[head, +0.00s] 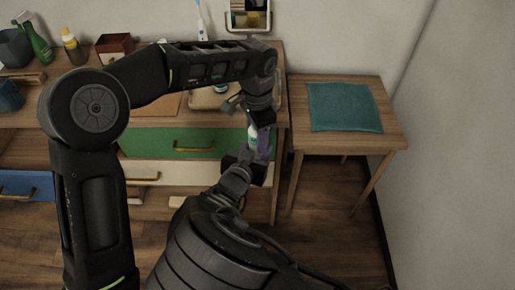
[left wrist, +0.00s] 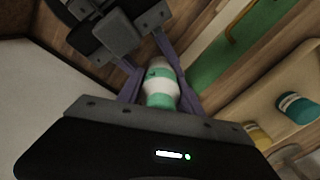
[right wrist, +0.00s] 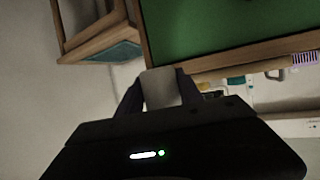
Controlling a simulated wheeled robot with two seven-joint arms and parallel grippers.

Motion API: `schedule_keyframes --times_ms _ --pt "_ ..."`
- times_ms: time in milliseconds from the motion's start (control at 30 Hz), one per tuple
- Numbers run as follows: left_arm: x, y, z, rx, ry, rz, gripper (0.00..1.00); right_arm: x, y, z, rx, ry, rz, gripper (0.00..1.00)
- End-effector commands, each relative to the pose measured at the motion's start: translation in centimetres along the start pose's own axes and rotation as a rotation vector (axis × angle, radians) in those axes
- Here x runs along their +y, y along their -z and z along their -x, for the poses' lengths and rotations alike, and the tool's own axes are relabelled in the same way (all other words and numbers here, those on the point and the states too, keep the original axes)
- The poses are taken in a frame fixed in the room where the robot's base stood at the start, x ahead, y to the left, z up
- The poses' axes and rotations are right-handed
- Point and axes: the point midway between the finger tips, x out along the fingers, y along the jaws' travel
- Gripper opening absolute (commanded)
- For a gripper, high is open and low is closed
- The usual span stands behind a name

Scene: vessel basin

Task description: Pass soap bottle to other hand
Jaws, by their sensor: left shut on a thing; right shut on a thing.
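The soap bottle (head: 252,132), white and green, is in the air in front of the green drawer. My left gripper (head: 256,122) comes down on it from above and is shut on it. The left wrist view shows the bottle (left wrist: 161,87) between the purple fingers. My right gripper (head: 260,152) meets the bottle from below and is shut on it; it also shows past the bottle in the left wrist view (left wrist: 135,45). In the right wrist view a pale part of the bottle (right wrist: 161,88) lies between the fingers. The arms partly hide the bottle in the head view.
Behind the grippers stands a wooden cabinet with a green drawer (head: 180,143) and a blue drawer (head: 25,186). A green spray bottle (head: 35,42) and other containers stand on its top. To the right, a small wooden table (head: 350,144) carries a teal cloth (head: 344,107).

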Motion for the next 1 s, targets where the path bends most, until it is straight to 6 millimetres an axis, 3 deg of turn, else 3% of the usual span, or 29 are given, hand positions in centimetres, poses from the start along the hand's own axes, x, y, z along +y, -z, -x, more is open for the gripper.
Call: schedule_keyframes --times_ms 167,267,300,567,867,1000 --pt "0.0 0.0 0.0 0.001 0.000 0.000 0.00 0.0 0.0 0.0 0.000 0.001 0.000 0.01" --pt "0.0 0.0 0.0 0.001 0.000 0.000 0.00 0.0 0.0 0.0 0.000 0.001 0.000 0.00" --pt "0.0 0.0 0.1 0.001 0.000 0.000 0.46 0.0 0.1 0.0 0.001 0.001 -0.001 0.00" --pt "0.0 0.0 0.0 0.000 -0.001 0.000 0.67 -0.1 0.1 0.0 0.002 0.001 -0.001 0.00" --pt "0.2 0.0 0.1 -0.001 -0.004 -0.001 0.68 -0.1 0.2 0.0 0.004 0.002 -0.001 0.00" --pt "0.1 0.1 1.2 0.001 -0.002 0.000 0.68 -0.1 0.2 0.0 0.004 0.002 -0.001 0.00"
